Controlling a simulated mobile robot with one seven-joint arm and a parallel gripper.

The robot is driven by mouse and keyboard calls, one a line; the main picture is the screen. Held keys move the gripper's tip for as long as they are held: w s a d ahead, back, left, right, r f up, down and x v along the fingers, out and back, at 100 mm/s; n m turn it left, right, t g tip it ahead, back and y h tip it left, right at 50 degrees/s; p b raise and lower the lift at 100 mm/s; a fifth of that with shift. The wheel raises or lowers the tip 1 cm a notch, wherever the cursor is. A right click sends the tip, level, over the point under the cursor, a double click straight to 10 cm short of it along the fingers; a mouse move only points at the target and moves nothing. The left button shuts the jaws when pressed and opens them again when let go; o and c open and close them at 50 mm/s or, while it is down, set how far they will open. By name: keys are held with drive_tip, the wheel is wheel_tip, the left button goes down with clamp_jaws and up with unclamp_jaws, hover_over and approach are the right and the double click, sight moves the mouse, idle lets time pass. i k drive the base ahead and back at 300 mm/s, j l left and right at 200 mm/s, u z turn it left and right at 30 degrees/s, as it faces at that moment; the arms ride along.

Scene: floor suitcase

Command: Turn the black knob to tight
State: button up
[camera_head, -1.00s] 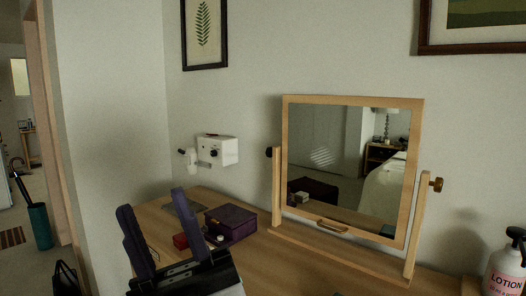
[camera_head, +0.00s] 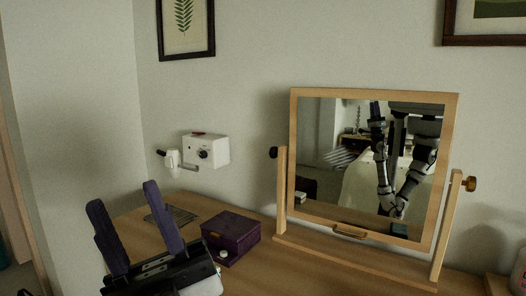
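A black knob (camera_head: 274,152) sits on the left post of the wooden tilting mirror (camera_head: 285,205), seen from the side, so any marking on it cannot be read. A brass-coloured knob (camera_head: 470,184) is on the right post. A black dial (camera_head: 203,154) also shows on the white wall box (camera_head: 219,152); its marks are too small to read. My gripper (camera_head: 123,194) is at the lower left, its two purple fingers spread and pointing up, with nothing between them. It is apart from the knob, to its left and lower in the picture.
A dark purple box (camera_head: 231,239) stands on the wooden tabletop (camera_head: 330,282) between my gripper and the mirror. A white holder with a nozzle (camera_head: 172,162) hangs by the wall box. A slatted dark item (camera_head: 172,216) lies behind my gripper. A wall corner is at the left.

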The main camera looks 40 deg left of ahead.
sight(273, 153)
drive_tip(key=j+z, duration=0.1)
drive_tip(key=j, duration=0.6)
drive_tip(key=k+j, duration=0.1)
drive_tip(key=j, duration=0.6)
drive_tip(key=k+j+z, duration=0.15)
drive_tip(key=j, duration=0.55)
drive_tip(key=j+z, duration=0.1)
drive_tip(key=j, duration=1.55)
drive_tip(key=i+j+z, duration=0.2)
drive_tip(key=j, duration=0.25)
drive_tip(key=i+j, duration=0.1)
drive_tip(key=i, duration=0.15)
